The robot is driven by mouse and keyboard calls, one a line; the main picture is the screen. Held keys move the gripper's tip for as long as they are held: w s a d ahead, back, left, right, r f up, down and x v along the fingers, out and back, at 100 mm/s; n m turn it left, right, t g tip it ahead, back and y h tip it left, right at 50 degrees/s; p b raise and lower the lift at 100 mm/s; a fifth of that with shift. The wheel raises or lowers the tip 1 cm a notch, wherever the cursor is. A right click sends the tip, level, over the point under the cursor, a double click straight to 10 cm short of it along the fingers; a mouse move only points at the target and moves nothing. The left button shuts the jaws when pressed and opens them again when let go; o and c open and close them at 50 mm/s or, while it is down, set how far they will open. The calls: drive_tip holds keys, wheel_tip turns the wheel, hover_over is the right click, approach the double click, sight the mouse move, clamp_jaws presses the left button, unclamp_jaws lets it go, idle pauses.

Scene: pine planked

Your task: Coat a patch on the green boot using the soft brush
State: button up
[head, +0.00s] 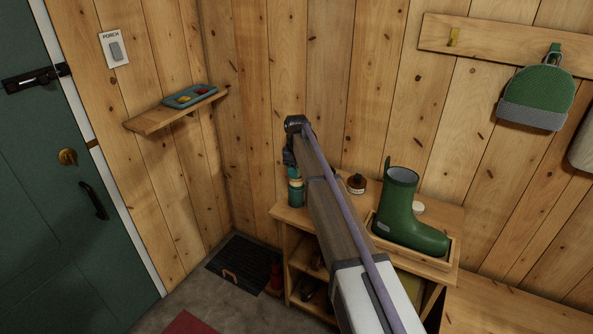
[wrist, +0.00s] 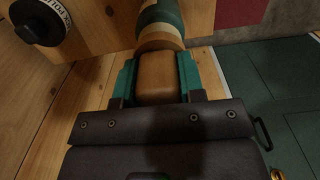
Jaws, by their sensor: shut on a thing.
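The green boot (head: 400,205) stands upright in a shallow wooden tray (head: 445,262) on the low shelf unit, right of my arm in the head view. My gripper (head: 290,160) is over the left end of that unit, apart from the boot. I see no distinct coated patch on the boot.
A teal banded cylinder (head: 295,192) stands just below my gripper. A dark polish pot (head: 356,183) is between it and the boot; the pot also shows in the wrist view (wrist: 42,22). A wall shelf (head: 150,122) holds a blue tray (head: 190,96).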

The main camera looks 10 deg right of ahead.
wheel_tip(320, 180, up, 7)
drive_tip(key=p, duration=0.7)
idle(0.6)
